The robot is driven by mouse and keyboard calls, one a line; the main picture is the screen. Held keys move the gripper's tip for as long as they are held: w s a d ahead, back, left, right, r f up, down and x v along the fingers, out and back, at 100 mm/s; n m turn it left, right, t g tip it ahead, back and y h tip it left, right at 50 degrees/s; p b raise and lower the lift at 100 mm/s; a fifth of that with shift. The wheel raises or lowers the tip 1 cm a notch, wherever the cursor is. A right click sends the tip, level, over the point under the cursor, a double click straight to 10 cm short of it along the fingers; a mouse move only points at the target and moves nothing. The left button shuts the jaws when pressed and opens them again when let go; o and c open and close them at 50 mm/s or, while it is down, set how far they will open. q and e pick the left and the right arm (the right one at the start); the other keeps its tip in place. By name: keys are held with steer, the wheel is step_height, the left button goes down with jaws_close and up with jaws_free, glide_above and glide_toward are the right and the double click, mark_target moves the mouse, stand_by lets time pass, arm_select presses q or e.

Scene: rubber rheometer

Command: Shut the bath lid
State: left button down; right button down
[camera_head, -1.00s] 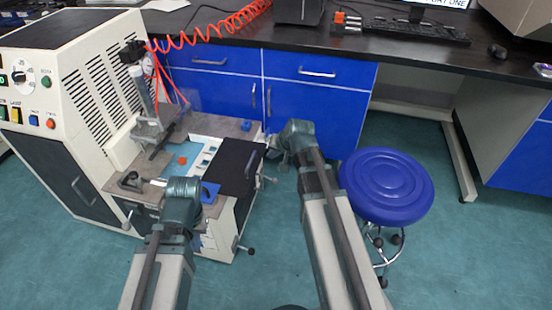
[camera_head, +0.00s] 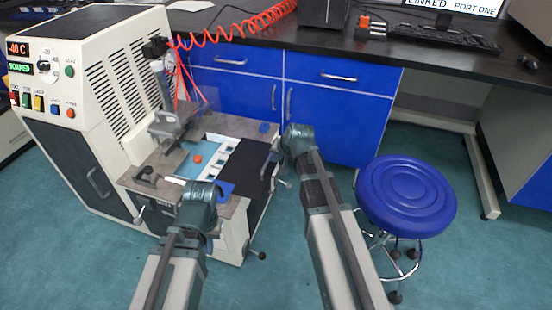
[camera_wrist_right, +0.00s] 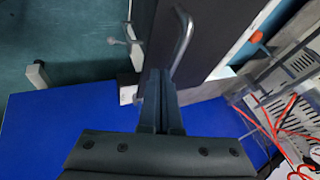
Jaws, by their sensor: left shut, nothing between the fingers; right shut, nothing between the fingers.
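The bath lid looks to be the dark flat panel (camera_head: 245,162) on the right part of the bench top, with a pale blue bath opening (camera_head: 187,168) beside it. In the right wrist view the dark panel (camera_wrist_right: 212,32) carries a curved metal handle (camera_wrist_right: 184,45). My right gripper (camera_head: 280,160) is at the panel's right edge; its shut fingers (camera_wrist_right: 160,78) are close to the handle's lower end, and contact cannot be told. My left gripper (camera_head: 213,187) is shut and empty over the bench's front, beside a blue piece (camera_head: 226,189); its tips are small here.
An orange-red piece (camera_head: 198,159) shows at the bath. A clamp column (camera_head: 165,90) with a red coiled hose (camera_head: 235,30) stands behind. The control cabinet (camera_head: 75,70) is at left, its display reading -40 C and SOAKED. A blue stool (camera_head: 406,195) stands right; blue drawers (camera_head: 330,90) behind.

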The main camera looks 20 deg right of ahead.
glide_above(231, 160)
steer(key=shift+w, duration=0.1)
stand_by(0.3)
stand_by(0.4)
